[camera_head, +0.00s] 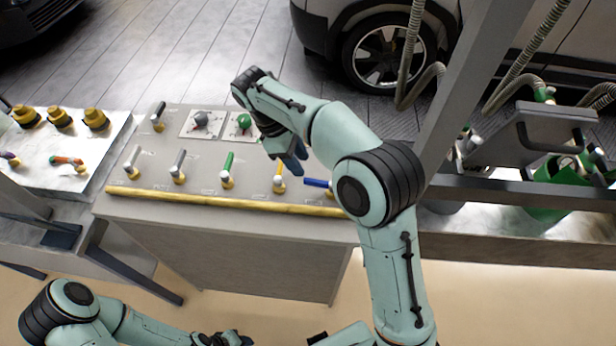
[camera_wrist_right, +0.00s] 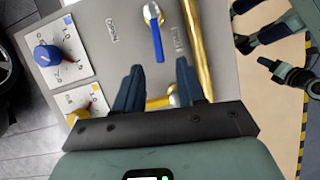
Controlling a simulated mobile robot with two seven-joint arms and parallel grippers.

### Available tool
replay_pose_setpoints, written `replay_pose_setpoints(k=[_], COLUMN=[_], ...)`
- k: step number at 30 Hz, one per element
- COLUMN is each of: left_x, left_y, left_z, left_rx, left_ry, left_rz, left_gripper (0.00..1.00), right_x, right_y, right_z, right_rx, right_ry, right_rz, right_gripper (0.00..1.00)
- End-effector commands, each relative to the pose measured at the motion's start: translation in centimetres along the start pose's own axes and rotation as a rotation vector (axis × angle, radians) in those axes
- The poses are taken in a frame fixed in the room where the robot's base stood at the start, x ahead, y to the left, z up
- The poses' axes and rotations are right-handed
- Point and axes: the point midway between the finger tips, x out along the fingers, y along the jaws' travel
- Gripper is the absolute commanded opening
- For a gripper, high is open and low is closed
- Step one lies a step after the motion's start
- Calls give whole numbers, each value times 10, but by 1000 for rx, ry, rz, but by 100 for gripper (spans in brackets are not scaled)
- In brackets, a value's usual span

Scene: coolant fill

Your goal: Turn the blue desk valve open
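The blue valve lever (camera_head: 316,182) lies near the right end of the grey desk, roughly parallel to its front rail; my right arm covers part of this area. In the wrist view the blue lever (camera_wrist_right: 158,46) lies beyond my fingertips, apart from them. My right gripper (camera_head: 294,165) hangs low over the desk, beside the blue and yellow levers. In the wrist view my right gripper (camera_wrist_right: 160,72) is open, and the yellow lever (camera_wrist_right: 158,102) shows between its fingers. My left gripper (camera_head: 228,340) is low in front of the desk, partly cut off.
Green (camera_head: 228,163) and grey (camera_head: 179,164) levers stand left of the yellow one. A yellow rail (camera_head: 210,199) edges the desk's front. Dial knobs stand behind, including a green one (camera_head: 243,121). A grey post (camera_head: 455,100) rises to the right.

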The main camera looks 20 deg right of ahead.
Motion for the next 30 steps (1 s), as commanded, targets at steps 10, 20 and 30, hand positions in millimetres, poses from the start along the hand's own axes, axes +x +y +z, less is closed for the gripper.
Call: replay_pose_setpoints(k=[10, 20, 30], left_x=[20, 22, 22], left_y=[-11, -12, -12], left_z=[11, 12, 12], left_rx=[-5, -5, -5], left_ry=[-15, -16, -15], left_rz=[-5, -6, -6], left_gripper=[43, 43, 43], right_x=[60, 68, 68], right_y=[0, 1, 1], right_z=[0, 0, 0], right_rx=[1, 1, 1], right_ry=[-1, 2, 1], right_rz=[-1, 1, 1], right_gripper=[39, 39, 0])
